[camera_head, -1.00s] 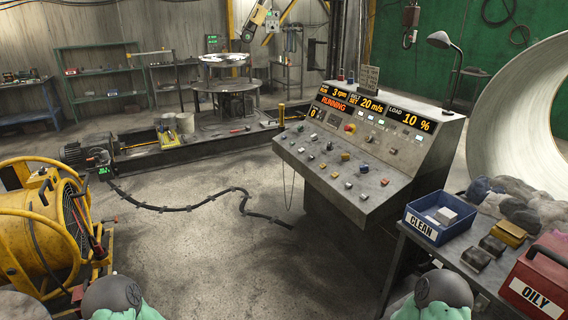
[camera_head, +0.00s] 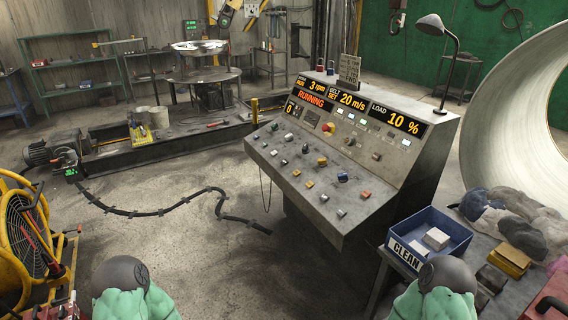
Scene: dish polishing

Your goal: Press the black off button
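The grey control console (camera_head: 330,225) stands right of centre, its sloping panel carrying several small knobs and buttons in black, white, blue, red and yellow. I cannot tell which one is the black off button at this size. A red button (camera_head: 328,127) on a yellow base sits higher on the panel. The displays read RUNNING (camera_head: 312,100), 3 rpm, 20 m/s and LOAD 10 %. Only green and dark parts of my two arms show at the bottom edge. Neither gripper is in view, and nothing of mine touches the console.
A side table at the right holds a blue CLEAN bin (camera_head: 430,238) with white blocks, grey rags (camera_head: 510,215) and a yellow block (camera_head: 508,256). A yellow drum fan (camera_head: 22,235) stands at the left. A black cable (camera_head: 150,210) crosses the otherwise open floor.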

